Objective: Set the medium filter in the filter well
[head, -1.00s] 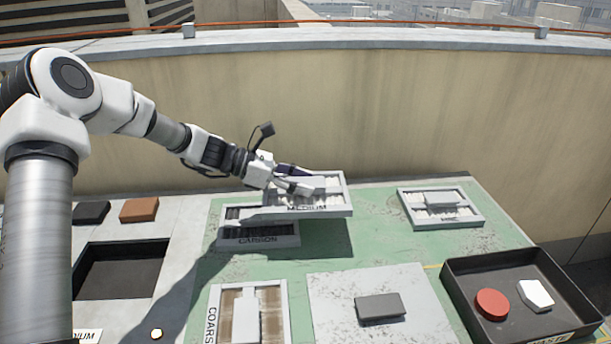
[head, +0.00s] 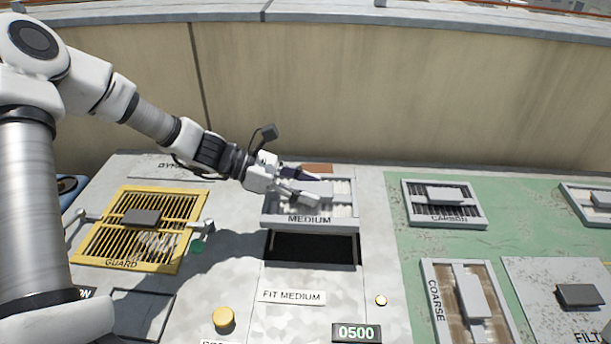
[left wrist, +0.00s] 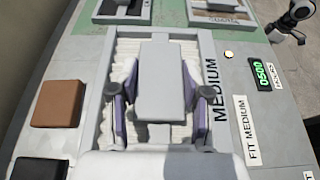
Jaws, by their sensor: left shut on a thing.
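The medium filter (head: 325,215) is a pale grey frame with white pleats, a MEDIUM label and a raised grip bar. My left gripper (head: 303,192) is shut on that bar and holds the filter over the back part of the filter well (head: 312,248), a dark rectangular opening. The well's front part shows bare; the filter hides its back. In the left wrist view the filter (left wrist: 205,130) fills the middle, with both fingers (left wrist: 162,95) on either side of the bar. The filter looks roughly level. My right gripper does not show.
A FIT MEDIUM plate (head: 291,296) and a 0500 display (head: 356,333) lie in front of the well. A yellow guard (head: 140,230) lies left. The carbon filter (head: 445,214) and coarse filter (head: 470,300) lie right on green. A brown block (left wrist: 60,103) sits behind the medium filter.

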